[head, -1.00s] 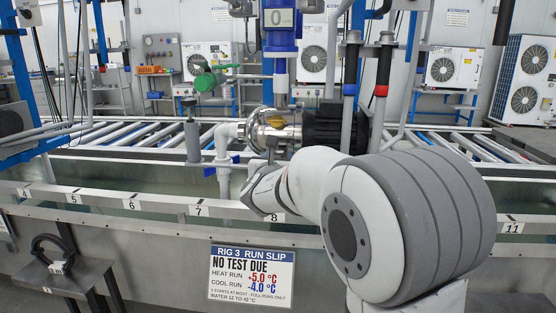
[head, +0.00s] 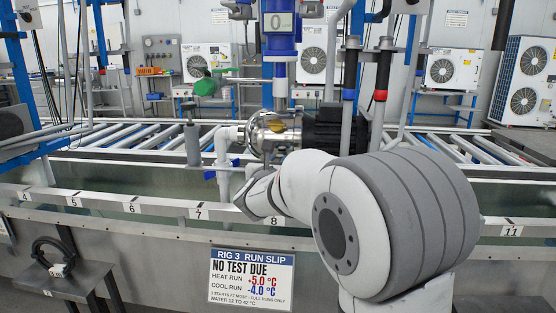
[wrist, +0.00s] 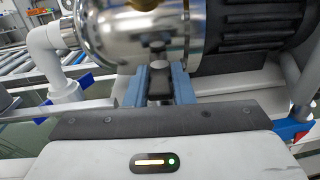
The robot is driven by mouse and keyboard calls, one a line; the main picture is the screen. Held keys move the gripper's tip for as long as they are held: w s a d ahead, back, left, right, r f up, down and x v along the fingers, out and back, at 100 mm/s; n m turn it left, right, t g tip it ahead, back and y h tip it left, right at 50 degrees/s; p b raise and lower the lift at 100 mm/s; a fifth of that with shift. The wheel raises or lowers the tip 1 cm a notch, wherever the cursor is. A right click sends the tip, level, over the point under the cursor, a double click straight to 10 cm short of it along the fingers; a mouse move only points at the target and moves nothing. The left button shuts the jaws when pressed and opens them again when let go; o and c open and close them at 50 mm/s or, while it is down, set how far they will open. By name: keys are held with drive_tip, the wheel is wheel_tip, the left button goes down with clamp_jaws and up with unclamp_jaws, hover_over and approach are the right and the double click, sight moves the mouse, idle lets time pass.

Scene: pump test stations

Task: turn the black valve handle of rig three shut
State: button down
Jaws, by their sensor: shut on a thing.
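In the wrist view my gripper (wrist: 161,88) has its two blue-grey fingers on either side of a small black valve handle (wrist: 160,82), shut on it. The handle sits just below the shiny steel pump body (wrist: 140,35), and its lower part is hidden between the fingers. In the head view the pump (head: 272,132) stands behind the tank edge, and my arm hides the handle and fingertips. The slip reading RIG 3 (head: 252,278) hangs on the tank front below.
A white pipe elbow (wrist: 45,45) with a blue valve lever (wrist: 85,79) is left of the pump. The black ribbed motor (wrist: 250,30) is right of it. A green valve part (head: 208,86) is farther back. The numbered tank rail (head: 160,209) runs in front.

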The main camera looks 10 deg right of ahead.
drive_tip(key=h+p, duration=0.1)
drive_tip(key=m+g+h+p, duration=0.1)
drive_tip(key=m+p, duration=0.1)
drive_tip(key=shift+w+a+r+g+h, duration=0.2)
drive_tip(key=shift+a+r+g+h, duration=0.1)
drive_tip(key=shift+a+h, duration=0.1)
drive_tip(key=m+g+h+p, duration=0.1)
drive_tip(key=p, duration=0.1)
drive_tip(key=m+g+h+p, duration=0.2)
drive_tip(key=h+p, duration=0.1)
drive_tip(key=shift+w+a+p, duration=0.3)
drive_tip(key=shift+a, duration=0.05)
drive_tip(key=m+g+h+p, duration=0.1)
drive_tip(key=g+p, duration=0.1)
drive_tip(key=m+g+h+p, duration=0.1)
drive_tip(key=m+g+p, duration=0.1)
drive_tip(key=shift+w+a+f, duration=0.1)
drive_tip(key=shift+w+a, duration=0.05)
drive_tip(key=shift+w, duration=0.2)
drive_tip(key=shift+w+f+m+g+h+p, duration=0.15)
drive_tip(key=shift+m+g+h+p, duration=0.5)
drive_tip(key=shift+g+p, duration=0.35)
drive_tip(key=shift+f+m, duration=0.1)
drive_tip(key=shift+m, duration=0.15)
drive_tip(key=c, duration=1.2)
unclamp_jaws()
drive_tip(key=shift+c, duration=0.2)
